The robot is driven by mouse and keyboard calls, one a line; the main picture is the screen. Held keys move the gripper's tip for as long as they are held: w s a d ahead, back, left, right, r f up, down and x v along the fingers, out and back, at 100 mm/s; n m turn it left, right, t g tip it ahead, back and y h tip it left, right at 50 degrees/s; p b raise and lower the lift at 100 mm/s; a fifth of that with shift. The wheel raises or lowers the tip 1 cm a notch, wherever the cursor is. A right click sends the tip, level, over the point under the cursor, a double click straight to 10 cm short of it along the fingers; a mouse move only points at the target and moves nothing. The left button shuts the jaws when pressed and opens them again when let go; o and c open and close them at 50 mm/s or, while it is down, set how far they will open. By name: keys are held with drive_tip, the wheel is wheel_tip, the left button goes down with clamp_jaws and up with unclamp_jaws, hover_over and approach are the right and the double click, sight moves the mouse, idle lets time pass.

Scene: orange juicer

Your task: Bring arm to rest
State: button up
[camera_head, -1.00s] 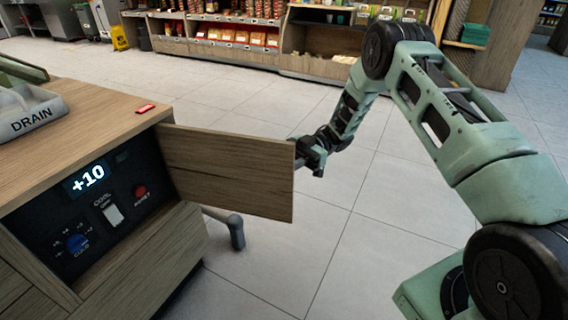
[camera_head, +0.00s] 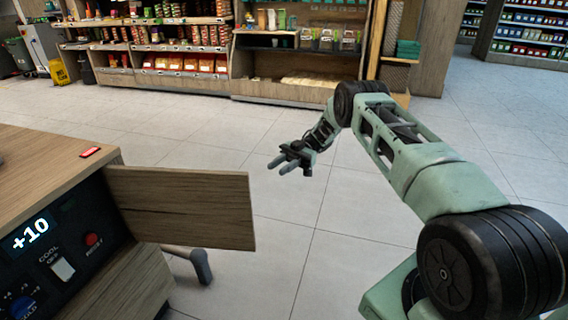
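My arm (camera_head: 420,165) reaches forward from the lower right of the head view. My gripper (camera_head: 277,165) hangs at its end over the open floor, beyond and to the right of the wooden door panel (camera_head: 185,207). The gripper's two fingers show apart with nothing between them, and it is clear of the panel. The panel stands swung out from the wooden counter (camera_head: 40,165).
The counter's dark control panel (camera_head: 62,240) shows "+10", a white switch (camera_head: 62,268), a red button (camera_head: 92,239) and a blue knob (camera_head: 23,307). A small red item (camera_head: 90,152) lies on the counter top. Store shelves (camera_head: 180,62) stand at the back. The tiled floor between is clear.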

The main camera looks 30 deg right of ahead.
drive_tip(key=shift+w+d, duration=0.2)
drive_tip(key=shift+d, duration=0.5)
